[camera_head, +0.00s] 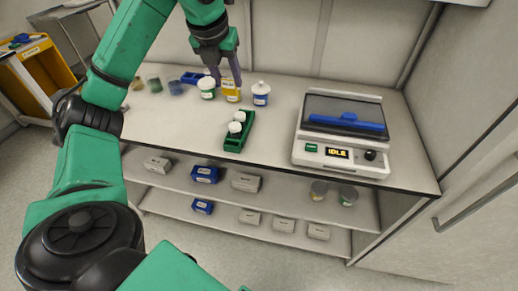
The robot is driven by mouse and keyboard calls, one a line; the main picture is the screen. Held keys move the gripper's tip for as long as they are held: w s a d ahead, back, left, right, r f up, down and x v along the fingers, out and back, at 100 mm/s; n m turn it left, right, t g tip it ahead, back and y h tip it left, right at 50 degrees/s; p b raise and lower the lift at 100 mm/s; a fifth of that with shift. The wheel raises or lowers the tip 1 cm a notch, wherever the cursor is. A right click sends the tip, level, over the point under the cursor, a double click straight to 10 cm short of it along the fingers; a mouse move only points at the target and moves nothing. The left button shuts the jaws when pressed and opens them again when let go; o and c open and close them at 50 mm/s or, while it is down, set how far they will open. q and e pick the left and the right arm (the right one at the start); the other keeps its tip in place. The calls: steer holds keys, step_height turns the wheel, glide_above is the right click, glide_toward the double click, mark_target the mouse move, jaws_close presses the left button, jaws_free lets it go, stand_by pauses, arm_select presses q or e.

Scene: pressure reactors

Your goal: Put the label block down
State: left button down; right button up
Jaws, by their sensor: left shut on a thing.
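My left gripper (232,82) reaches down from the top over the back of the bench. It is shut on a small yellow piece with a pale marking, which I take to be the label block (232,94). The block is between a white-lidded jar with a green band (207,88) and a white-lidded jar with a blue band (261,93). The fingers hide its upper part. I cannot tell whether its underside touches the bench (285,130). My right gripper is not in view.
A green rack (239,139) with white-capped items stands in front. A machine (343,130) reading IDLE, with a blue bar, stands at right. Small cups (154,84) and a blue item (192,78) are at back left. Boxes sit on shelves below. The bench between rack and machine is clear.

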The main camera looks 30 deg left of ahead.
arm_select(q)
steer(key=b, duration=0.3)
glide_above(233, 142)
steer(key=s, duration=0.2)
step_height(233, 142, down, 12)
steer(key=f, duration=0.7)
steer(key=shift+w+d+f+b, duration=0.1)
steer(key=shift+w+d+b, duration=0.15)
steer(key=shift+b, duration=0.05)
steer(key=shift+f, duration=0.35)
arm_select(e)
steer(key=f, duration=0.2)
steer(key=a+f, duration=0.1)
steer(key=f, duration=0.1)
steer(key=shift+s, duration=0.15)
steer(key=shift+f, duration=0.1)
